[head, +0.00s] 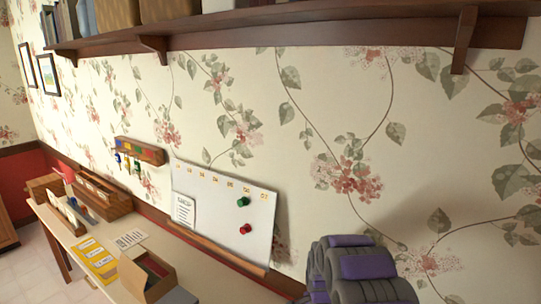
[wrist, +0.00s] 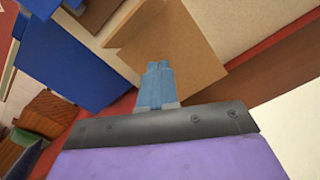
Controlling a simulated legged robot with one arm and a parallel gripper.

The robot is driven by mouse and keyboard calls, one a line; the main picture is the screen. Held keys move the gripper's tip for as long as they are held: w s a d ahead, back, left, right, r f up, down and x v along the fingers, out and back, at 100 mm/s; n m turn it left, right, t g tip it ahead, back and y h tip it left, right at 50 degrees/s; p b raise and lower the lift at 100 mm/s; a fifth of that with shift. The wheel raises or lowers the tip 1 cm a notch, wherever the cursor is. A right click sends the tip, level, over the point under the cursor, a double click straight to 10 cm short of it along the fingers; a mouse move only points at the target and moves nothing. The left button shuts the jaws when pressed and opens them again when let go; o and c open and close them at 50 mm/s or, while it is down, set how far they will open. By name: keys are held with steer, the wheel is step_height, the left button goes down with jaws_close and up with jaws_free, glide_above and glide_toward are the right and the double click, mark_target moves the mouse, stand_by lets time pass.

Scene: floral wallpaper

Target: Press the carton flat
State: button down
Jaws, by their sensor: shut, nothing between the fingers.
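A small brown carton (head: 131,280) stands on the near end of the table at the lower left of the head view. Its top is open, with dark green and red contents showing inside; the frame's bottom edge cuts it off. My gripper (wrist: 158,68) shows in the wrist view, its two blue-grey fingers together and nothing held. A tan cardboard-like panel (wrist: 190,45) lies beyond the fingertips; I cannot tell whether it belongs to the carton. The fingers are not visible in the head view, so their distance from the carton is unclear.
The narrow table (head: 70,238) runs along the wall with wooden organizers (head: 100,200), yellow cards (head: 95,258) and a paper (head: 130,238). A whiteboard (head: 215,210) stands behind it. A key rack (head: 140,150) and a high shelf (head: 300,35) are on the wall. Blue panels (wrist: 75,60) fill the wrist view's left.

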steer(key=shift+f, duration=0.2)
steer(key=shift+f, duration=0.65)
steer(key=shift+r+p, duration=0.7)
steer(key=shift+r, duration=1.65)
